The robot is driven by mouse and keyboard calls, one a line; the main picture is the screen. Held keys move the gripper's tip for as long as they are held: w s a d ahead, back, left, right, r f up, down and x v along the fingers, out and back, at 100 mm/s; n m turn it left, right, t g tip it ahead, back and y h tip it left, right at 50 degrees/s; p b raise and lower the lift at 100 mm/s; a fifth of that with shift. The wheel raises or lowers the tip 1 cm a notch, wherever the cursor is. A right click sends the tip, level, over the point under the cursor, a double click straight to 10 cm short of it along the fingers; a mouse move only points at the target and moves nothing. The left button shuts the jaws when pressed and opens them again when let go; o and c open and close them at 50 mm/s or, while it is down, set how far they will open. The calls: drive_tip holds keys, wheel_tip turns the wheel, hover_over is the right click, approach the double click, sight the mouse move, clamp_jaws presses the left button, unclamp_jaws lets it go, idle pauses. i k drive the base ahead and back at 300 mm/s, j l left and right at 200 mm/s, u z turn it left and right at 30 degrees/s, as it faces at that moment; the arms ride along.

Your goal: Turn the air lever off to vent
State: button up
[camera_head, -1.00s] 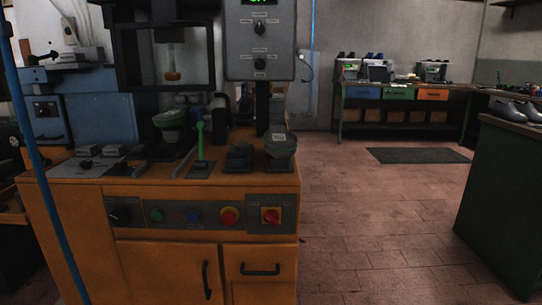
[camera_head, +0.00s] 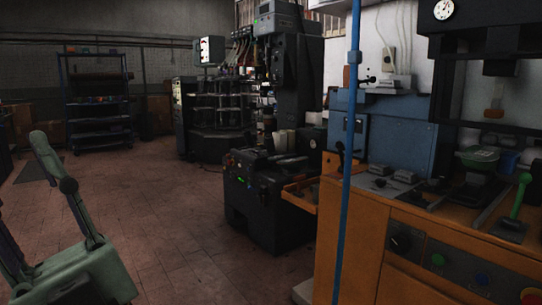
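A green-handled lever (camera_head: 520,195) stands upright, slightly tilted, on the orange press bench (camera_head: 352,240) at the right edge. A vertical blue pipe (camera_head: 346,185) runs down in front of the bench's left end. A blue fitting (camera_head: 353,57) sits on the pipe near the top, and a small dark handle (camera_head: 367,80) shows just right of the pipe below it. I cannot tell which of these is the air lever, nor its off or vent setting. My gripper is not in view.
A dark machine (camera_head: 262,200) with an orange tray stands left of the bench. A shelf rack (camera_head: 98,100) is at the back left. The tiled floor (camera_head: 180,220) between is clear.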

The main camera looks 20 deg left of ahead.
sight(339, 145)
drive_tip(key=u, duration=0.3)
drive_tip(key=i+j, duration=0.15)
drive_tip(key=i, duration=0.3)
drive_tip(key=i+j+z, duration=0.1)
drive_tip(key=i, duration=0.3)
drive_tip(key=j, duration=0.1)
